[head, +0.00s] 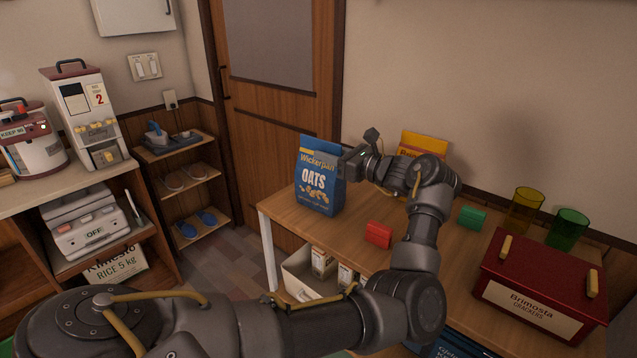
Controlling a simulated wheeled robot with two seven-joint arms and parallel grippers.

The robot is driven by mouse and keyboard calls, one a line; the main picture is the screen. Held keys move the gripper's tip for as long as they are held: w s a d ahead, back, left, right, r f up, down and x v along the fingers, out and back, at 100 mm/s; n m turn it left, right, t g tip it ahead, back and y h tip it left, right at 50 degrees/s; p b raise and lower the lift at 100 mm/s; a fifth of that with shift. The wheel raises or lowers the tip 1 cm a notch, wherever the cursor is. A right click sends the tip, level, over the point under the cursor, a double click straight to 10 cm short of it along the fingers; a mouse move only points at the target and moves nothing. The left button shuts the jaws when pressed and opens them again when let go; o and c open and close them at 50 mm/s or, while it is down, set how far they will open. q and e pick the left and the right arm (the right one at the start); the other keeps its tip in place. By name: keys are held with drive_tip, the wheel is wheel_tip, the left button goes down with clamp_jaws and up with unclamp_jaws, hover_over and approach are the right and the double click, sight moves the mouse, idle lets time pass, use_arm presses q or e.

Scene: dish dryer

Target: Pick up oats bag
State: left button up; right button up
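The blue oats bag (318,178), with a yellow band and "OATS" lettering, stands upright near the left end of the wooden table. My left gripper (354,163) reaches it from the right, at the upper part of its right edge. The fingertips meet or overlap the bag's edge, and I cannot tell whether they are closed on it. My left arm crosses the front of the view and bends over the table. My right gripper is not in view.
On the table (290,213) are a yellow packet (424,142) behind my wrist, a red block (378,235), a green block (471,217), a yellow cup (524,208), a green cup (567,229) and a red crackers box (541,285). A white bin (302,277) sits below.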

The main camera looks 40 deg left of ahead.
use_arm(q)
clamp_jaws()
idle(1.3)
